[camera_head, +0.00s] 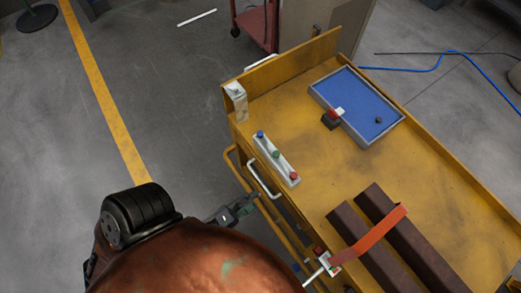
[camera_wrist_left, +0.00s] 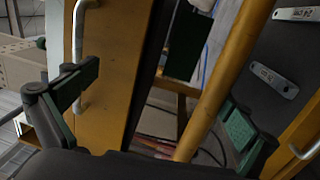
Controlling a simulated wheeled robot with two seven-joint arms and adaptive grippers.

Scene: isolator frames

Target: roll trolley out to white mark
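The yellow trolley (camera_head: 440,178) stands on the right in the head view. A yellow push rail (camera_head: 240,172) runs low along its near left side. A white mark (camera_head: 197,18) lies on the floor at the top, beyond the trolley's left end. My left gripper (camera_head: 243,207) is beside the rail; in the left wrist view its fingers (camera_wrist_left: 160,90) are spread apart. A yellow bar (camera_wrist_left: 228,70) shows between them; whether it touches a finger cannot be told. My right gripper is in neither view.
On the trolley are a blue-lined tray (camera_head: 373,124), a white button strip (camera_head: 275,156) and dark brown bars (camera_head: 412,238) under an orange strap (camera_head: 370,238). A red cart (camera_head: 258,22) stands behind. A blue cable (camera_head: 430,67) lies right. Floor left of the trolley is clear.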

